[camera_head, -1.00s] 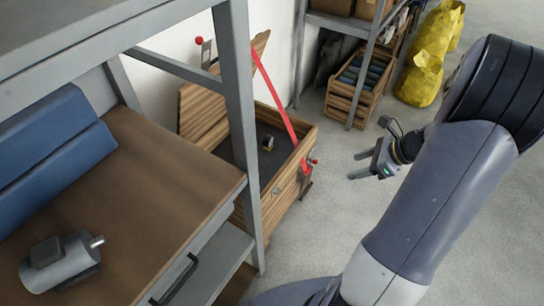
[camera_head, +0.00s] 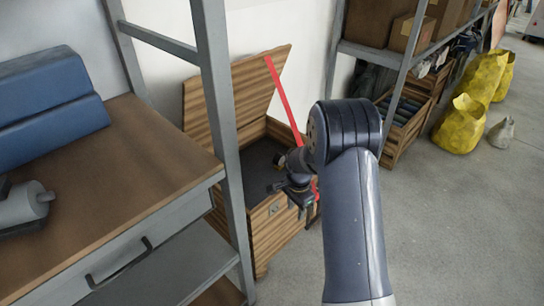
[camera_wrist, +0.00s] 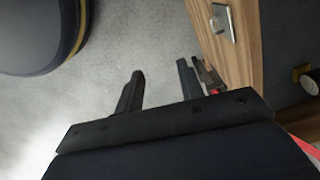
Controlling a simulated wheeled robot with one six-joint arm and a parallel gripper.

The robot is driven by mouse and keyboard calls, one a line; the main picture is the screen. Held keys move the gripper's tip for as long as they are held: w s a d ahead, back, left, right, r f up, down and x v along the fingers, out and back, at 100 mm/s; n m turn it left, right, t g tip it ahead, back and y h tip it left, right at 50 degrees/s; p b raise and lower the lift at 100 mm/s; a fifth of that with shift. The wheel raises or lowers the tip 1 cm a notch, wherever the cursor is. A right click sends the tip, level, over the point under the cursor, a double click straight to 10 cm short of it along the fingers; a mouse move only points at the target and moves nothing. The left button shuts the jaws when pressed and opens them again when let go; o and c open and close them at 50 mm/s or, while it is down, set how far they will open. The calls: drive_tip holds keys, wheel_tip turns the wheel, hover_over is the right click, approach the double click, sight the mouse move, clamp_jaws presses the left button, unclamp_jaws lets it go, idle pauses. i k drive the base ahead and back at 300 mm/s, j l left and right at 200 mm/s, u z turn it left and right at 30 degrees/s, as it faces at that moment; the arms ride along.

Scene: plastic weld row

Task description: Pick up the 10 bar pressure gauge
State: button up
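A small round object with a dark rim and brassy side, seemingly the pressure gauge (camera_wrist: 307,78), lies on the dark floor of the open wooden chest, at the right edge of the wrist view. Its dial marking is not readable. In the head view a small part of it seems to show (camera_head: 279,160) beside my arm. My gripper (camera_wrist: 158,84) is open and empty. Its fingers are over the concrete floor just outside the chest's front wall (camera_wrist: 228,50), apart from the gauge. In the head view my gripper (camera_head: 288,193) is in front of the chest (camera_head: 278,235).
The chest's lid (camera_head: 235,95) stands open, with a red strap (camera_head: 281,92) slanting down to the front right. A metal latch (camera_wrist: 222,22) is on the front wall. A workbench (camera_head: 110,180) and grey post (camera_head: 220,130) stand left. Yellow bags (camera_head: 462,125) stand right.

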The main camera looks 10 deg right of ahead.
sight(279, 159)
drive_tip(key=i+l+u, duration=0.25)
drive_tip(key=i+l, duration=0.25)
drive_tip(key=i+l+u, duration=0.3)
drive_tip(key=i+l, duration=0.3)
